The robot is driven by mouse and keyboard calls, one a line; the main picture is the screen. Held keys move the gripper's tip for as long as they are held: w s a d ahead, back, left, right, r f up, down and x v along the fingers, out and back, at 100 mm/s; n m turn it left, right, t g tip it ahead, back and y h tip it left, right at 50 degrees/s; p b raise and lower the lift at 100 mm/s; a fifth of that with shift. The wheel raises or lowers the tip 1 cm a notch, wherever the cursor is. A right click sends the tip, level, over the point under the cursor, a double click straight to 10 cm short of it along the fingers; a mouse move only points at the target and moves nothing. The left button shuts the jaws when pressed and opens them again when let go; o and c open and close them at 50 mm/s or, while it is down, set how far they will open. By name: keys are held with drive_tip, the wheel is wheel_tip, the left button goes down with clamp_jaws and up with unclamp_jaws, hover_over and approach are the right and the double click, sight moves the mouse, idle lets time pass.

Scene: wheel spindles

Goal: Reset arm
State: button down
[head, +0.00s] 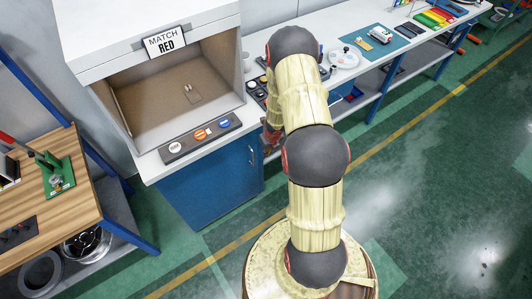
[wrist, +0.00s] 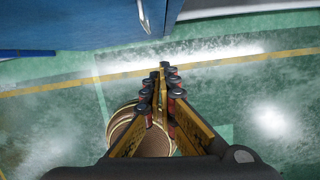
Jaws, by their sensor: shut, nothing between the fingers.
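My gripper (wrist: 164,70) shows in the wrist view with its two yellow fingers meeting at the tips, shut and empty. It hangs over the green floor, with my round base below it and the blue cabinet at the top of that view. In the head view my arm rises from the base and bends over towards the bench. The gripper end is mostly hidden there behind my arm links, beside the blue cabinet (head: 210,184).
A booth (head: 112,112) marked "MATCH RED" stands on the cabinet, with a button panel (head: 200,138) in front. A wooden bench (head: 72,218) is at left. A white workbench (head: 392,56) with tools runs to the upper right. The floor (head: 440,180) at right is clear.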

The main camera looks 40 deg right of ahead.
drive_tip(key=v, duration=0.2)
drive_tip(key=shift+r+p, duration=0.35)
drive_tip(key=shift+r, duration=0.05)
